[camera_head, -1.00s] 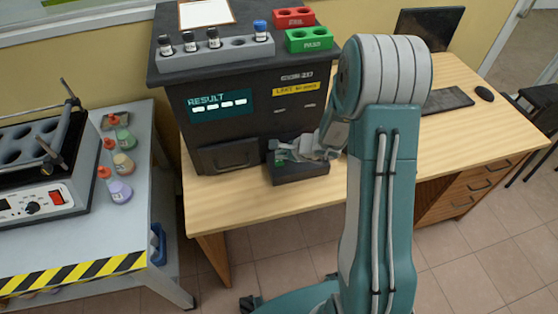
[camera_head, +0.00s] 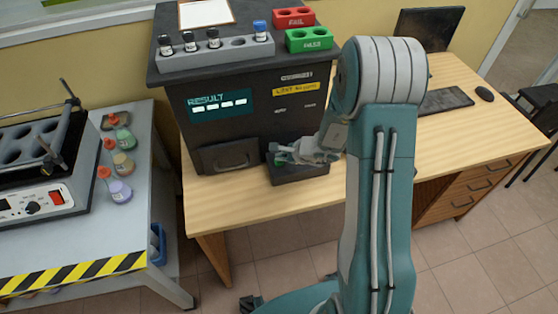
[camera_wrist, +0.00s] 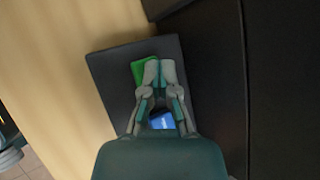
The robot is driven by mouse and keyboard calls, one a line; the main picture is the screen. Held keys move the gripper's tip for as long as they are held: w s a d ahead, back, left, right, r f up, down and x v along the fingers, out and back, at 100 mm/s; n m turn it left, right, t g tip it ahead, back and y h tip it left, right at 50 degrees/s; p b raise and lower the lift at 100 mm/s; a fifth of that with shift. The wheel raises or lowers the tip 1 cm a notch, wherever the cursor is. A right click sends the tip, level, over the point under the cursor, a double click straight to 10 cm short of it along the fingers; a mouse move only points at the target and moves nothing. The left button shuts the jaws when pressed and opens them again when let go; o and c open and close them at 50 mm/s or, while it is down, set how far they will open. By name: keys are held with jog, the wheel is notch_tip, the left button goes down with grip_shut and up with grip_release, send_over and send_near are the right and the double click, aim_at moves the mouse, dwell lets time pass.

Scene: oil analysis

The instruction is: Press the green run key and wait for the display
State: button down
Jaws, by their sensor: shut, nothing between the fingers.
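The green run key (camera_wrist: 142,68) sits on a dark key box (camera_wrist: 105,72) in front of the analyser. My gripper (camera_wrist: 161,66) is shut and empty, with its tips over the right part of the green key. I cannot tell whether the tips touch it. In the head view my gripper (camera_head: 281,153) is at the key box (camera_head: 297,179), with a bit of green showing beside it. A blue key (camera_wrist: 161,121) shows between the finger links in the wrist view. The analyser's display (camera_head: 219,104) reads RESULT above several white dashes.
The analyser (camera_head: 240,135) carries a grey rack (camera_head: 215,58) with several vials, a red FAIL block (camera_head: 294,17) and a green PASS block (camera_head: 309,39). A shaker bench (camera_head: 110,235) stands at left. The desk (camera_head: 440,140) right of my arm holds a keyboard (camera_head: 446,101).

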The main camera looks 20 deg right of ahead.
jog(key=shift+f, duration=0.35)
dwell(0.4)
dwell(0.3)
jog(key=shift+r, duration=0.9)
jog(key=shift+r, duration=2.5)
